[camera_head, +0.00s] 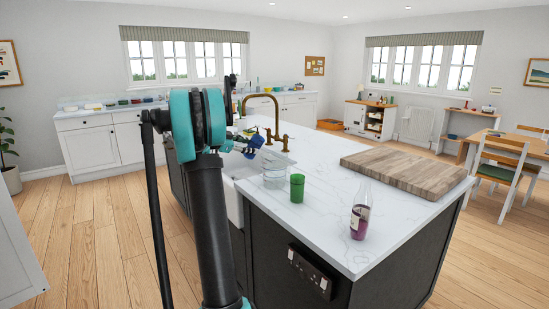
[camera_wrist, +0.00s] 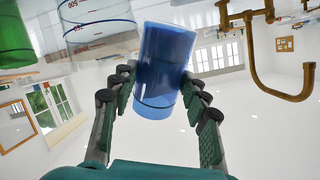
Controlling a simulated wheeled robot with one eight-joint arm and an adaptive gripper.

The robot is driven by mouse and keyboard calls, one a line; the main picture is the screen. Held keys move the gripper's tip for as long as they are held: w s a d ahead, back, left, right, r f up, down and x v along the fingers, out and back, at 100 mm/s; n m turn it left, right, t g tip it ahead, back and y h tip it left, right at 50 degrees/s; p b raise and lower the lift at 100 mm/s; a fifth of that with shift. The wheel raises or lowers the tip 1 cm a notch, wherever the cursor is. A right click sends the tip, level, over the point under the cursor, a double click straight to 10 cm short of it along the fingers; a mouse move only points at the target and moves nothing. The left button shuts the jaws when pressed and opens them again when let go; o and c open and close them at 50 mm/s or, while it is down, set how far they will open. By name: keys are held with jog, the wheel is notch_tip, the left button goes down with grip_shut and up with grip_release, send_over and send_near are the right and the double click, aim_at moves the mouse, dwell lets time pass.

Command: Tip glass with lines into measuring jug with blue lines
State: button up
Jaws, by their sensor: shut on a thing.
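My gripper (camera_wrist: 160,85) is shut around a translucent blue glass (camera_wrist: 165,60) with dark bands around it, probably the glass with lines. In the head view my gripper (camera_head: 244,147) holds the blue glass (camera_head: 256,140) above the sink side of the island, and it looks tilted. A clear measuring jug (camera_head: 274,172) stands upright on the worktop, in front of and below the glass. In the wrist view, which is upside down, the jug (camera_wrist: 98,28) shows blue lines and volume figures beside the blue glass. I cannot tell what either holds.
A green cup (camera_head: 297,187) stands close to the jug. A bottle with dark purple contents (camera_head: 360,215) is near the island's front edge. A wooden board (camera_head: 405,172) lies at the right. A brass tap (camera_head: 268,108) rises behind the blue glass. White worktop (camera_head: 315,225) is clear between cup and bottle.

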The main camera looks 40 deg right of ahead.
aim_at(253, 140)
jog(key=shift+s+d+r, duration=0.15)
jog(key=shift+s+r, duration=0.05)
jog(key=shift+r, duration=0.35)
jog(key=shift+s+r+m+y, duration=0.1)
jog(key=shift+r+m+y, duration=0.15)
jog(key=shift+m+y, duration=0.05)
jog(key=shift+s+r+t, duration=0.1)
jog(key=shift+t, duration=0.3)
jog(key=shift+s+d+f+m+t+y+p, duration=0.15)
jog(key=shift+f+m+t+y+p, duration=0.15)
jog(key=shift+m+y+p, duration=0.35)
jog(key=shift+r+m+t+y+p, duration=0.25)
jog(key=shift+r+m+t+p, duration=0.15)
jog(key=shift+r, duration=0.15)
dwell(1.1)
jog(key=shift+s+d+f+m+t+y+p, duration=0.15)
jog(key=shift+f+m+t+y+p, duration=0.1)
jog(key=shift+m+t+y+p, duration=0.2)
dwell(0.9)
jog(key=shift+s+r+m+t+y+p, duration=0.15)
jog(key=shift+r+m+t+y+p, duration=0.15)
jog(key=shift+r+m+t, duration=0.15)
dwell(1.2)
jog(key=shift+s+d+r+m+t+y+p, duration=0.15)
jog(key=shift+s+d+r+m+t+y, duration=0.1)
jog(key=shift+s, duration=0.15)
jog(key=shift+s+d+r+m+t+y+p, duration=0.15)
jog(key=shift+s+d+t, duration=0.1)
jog(key=shift+s, duration=0.15)
dwell(0.6)
